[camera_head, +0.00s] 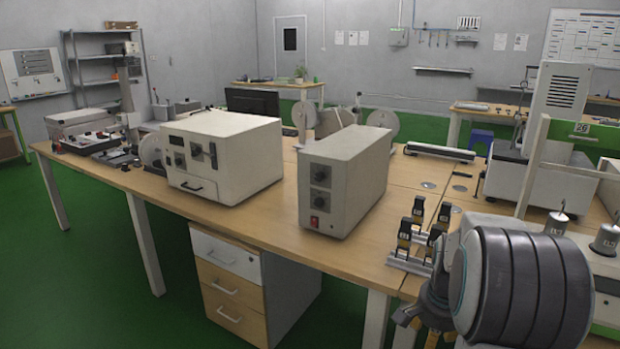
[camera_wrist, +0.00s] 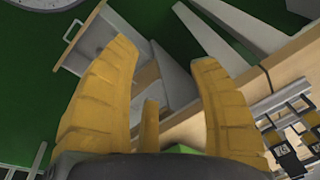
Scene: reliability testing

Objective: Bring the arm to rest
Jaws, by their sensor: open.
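My gripper (camera_head: 420,322) hangs low at the bottom right of the head view, close to the front edge of the wooden table (camera_head: 270,220). My arm's dark rounded link partly covers that area. In the wrist view my gripper (camera_wrist: 162,58) shows its yellow ribbed fingers spread apart. Nothing is between them. The fingers point down past the table edge, with the drawer cabinet and green floor behind.
A rack of black and yellow clamps (camera_head: 412,240) stands on the table near my gripper; it also shows in the wrist view (camera_wrist: 290,150). A grey box (camera_head: 345,180) and a white oven-like box (camera_head: 222,155) stand further left. A drawer cabinet (camera_head: 235,285) is under the table.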

